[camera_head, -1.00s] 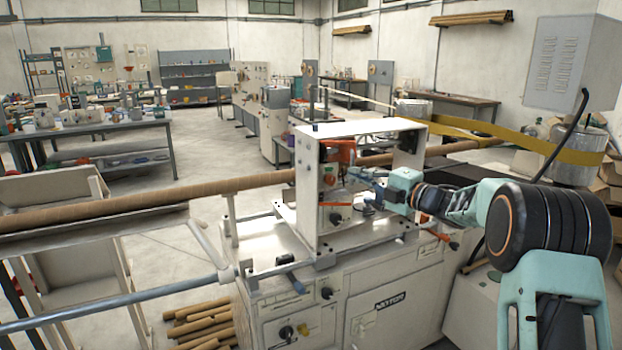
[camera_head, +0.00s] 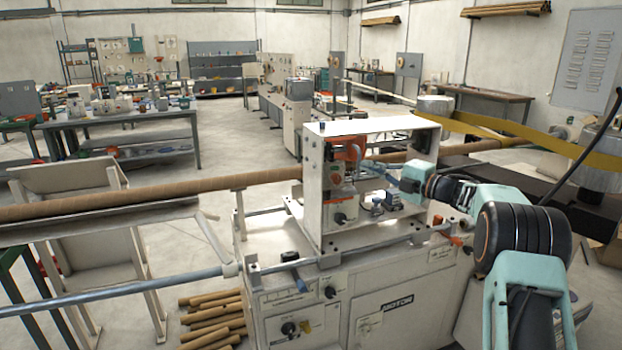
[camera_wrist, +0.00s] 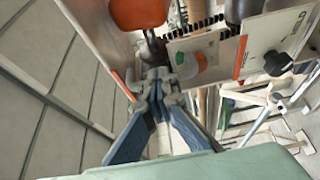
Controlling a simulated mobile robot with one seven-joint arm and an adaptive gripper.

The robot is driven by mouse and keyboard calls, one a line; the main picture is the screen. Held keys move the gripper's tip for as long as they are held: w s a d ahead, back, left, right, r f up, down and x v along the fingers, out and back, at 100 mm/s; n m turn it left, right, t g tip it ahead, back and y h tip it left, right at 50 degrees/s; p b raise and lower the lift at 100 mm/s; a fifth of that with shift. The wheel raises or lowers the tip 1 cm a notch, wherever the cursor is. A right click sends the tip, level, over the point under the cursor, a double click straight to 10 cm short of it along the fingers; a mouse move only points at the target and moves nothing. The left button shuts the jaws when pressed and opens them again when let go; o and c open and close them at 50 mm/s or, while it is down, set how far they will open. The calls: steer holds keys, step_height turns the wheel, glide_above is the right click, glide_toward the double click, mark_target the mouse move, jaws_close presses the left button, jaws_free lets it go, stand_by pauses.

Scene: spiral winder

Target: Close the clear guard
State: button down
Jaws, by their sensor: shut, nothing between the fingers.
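The winder's white housing (camera_head: 372,127) stands on the machine in the head view, with its front open. I cannot pick out the clear guard with certainty in either view. My gripper (camera_head: 368,167) reaches in from the right at the housing opening, in front of the orange part (camera_head: 347,150). In the wrist view, the dark blue fingers of my gripper (camera_wrist: 158,82) are shut together with nothing between them. The tips are just below the orange part (camera_wrist: 140,12), close to a red-edged plate (camera_wrist: 88,38). Whether they touch anything is unclear.
A control panel with a black knob (camera_wrist: 278,62) is right of the fingertips in the wrist view. A long brown tube (camera_head: 150,197) runs left from the housing. A yellow strip (camera_head: 500,131) crosses behind my arm. Brown tubes (camera_head: 215,318) lie on the floor.

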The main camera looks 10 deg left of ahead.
steer(key=shift+w+a+r+g+y, duration=0.2)
steer(key=shift+w+g+y, duration=0.1)
steer(key=shift+w+g, duration=0.1)
steer(key=shift+w+a+f+n, duration=0.15)
steer(key=shift+w+f+n, duration=0.05)
steer(key=shift+n, duration=0.1)
steer(key=shift+s, duration=0.2)
